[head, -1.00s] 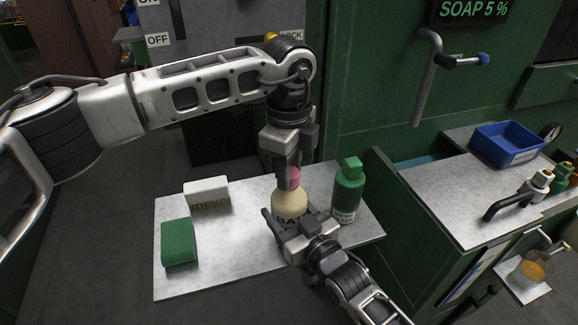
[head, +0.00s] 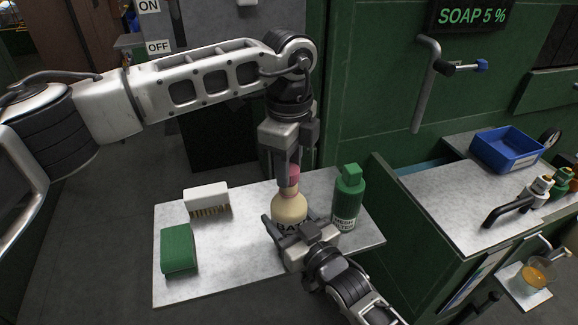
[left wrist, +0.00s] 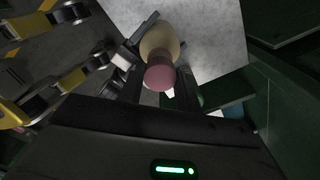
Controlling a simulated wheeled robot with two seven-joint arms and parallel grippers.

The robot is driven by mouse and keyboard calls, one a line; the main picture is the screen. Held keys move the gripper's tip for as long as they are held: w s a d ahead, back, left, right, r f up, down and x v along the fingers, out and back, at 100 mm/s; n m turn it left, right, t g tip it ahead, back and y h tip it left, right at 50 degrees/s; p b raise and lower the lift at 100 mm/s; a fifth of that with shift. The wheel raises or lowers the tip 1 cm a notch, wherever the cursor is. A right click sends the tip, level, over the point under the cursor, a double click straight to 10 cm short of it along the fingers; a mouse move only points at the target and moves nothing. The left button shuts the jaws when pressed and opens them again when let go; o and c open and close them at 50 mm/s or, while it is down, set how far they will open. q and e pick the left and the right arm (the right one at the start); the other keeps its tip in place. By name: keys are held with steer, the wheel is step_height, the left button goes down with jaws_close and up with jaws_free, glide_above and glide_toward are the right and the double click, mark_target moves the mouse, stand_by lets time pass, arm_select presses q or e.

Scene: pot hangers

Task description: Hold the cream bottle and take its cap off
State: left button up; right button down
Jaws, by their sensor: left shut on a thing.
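The cream bottle (head: 289,209) stands upright on the pale board, with dark lettering on its front. Its pink cap (head: 292,175) sits in line above the neck, and a short stretch of neck shows below it. My left gripper (head: 288,180) points down from above and is shut on the cap. In the left wrist view the cap (left wrist: 159,76) hides part of the bottle (left wrist: 160,41). My right gripper (head: 298,228) comes from the front right, its fingers around the lower body of the bottle. Whether cap and bottle still touch is hard to tell.
A green bottle (head: 348,200) stands close to the right of the cream bottle. A white brush (head: 206,198) and a green block (head: 178,250) lie on the left of the board (head: 230,270). A blue bin (head: 507,150) stands on the right counter.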

arm_select(q)
steer(key=shift+r, duration=2)
arm_select(e)
steer(key=shift+c, duration=1.3)
jaws_free()
